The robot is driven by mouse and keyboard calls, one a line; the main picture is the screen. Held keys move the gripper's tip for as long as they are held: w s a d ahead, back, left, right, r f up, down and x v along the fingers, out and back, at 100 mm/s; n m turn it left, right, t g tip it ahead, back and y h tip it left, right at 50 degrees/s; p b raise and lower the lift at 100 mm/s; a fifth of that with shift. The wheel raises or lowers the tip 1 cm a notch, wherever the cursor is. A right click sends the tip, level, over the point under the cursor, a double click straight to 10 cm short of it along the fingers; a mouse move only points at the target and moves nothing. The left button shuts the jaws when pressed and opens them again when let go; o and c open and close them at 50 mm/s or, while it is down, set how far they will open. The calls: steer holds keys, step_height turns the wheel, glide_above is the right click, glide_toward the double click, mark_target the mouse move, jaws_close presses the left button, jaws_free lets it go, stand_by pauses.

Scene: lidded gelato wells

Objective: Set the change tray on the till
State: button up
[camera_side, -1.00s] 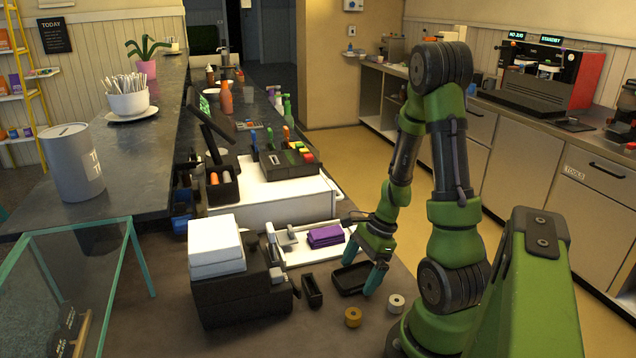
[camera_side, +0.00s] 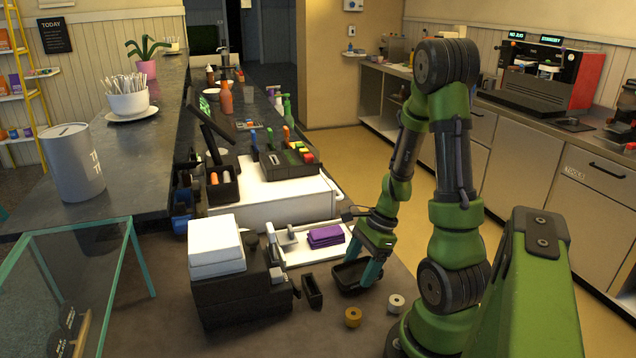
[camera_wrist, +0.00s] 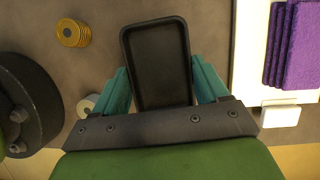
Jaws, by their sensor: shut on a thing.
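The change tray is a small black rectangular tray (camera_side: 347,284) with a raised rim, low over the dark counter in the side view. In the wrist view the tray (camera_wrist: 157,70) lies between the teal fingers. My gripper (camera_side: 362,272) is shut on the tray, pointing down; it also shows in the wrist view (camera_wrist: 158,92). I cannot tell whether the tray is clear of the counter.
A white tray (camera_side: 290,259) with purple cloths (camera_side: 325,236) lies just behind the change tray. A black machine with white boxes (camera_side: 215,247) stands to the left. A yellow roll (camera_side: 353,317) and a pale roll (camera_side: 396,304) lie in front. A dark screen (camera_side: 210,127) stands beside the keyed unit.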

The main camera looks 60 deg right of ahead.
step_height(320, 180, up, 8)
step_height(320, 180, up, 5)
steer(key=m+t+h, duration=0.1)
steer(key=m+h, duration=0.1)
steer(key=m, duration=0.3)
glide_above(298, 191)
steer(key=s, duration=0.2)
steer(key=shift+w+d, duration=0.15)
steer(key=shift+w, duration=0.1)
steer(key=shift+f, duration=1.8)
steer(key=shift+f+m, duration=0.1)
steer(key=shift+m, duration=0.2)
steer(key=o, duration=1)
steer(key=shift+o, duration=0.2)
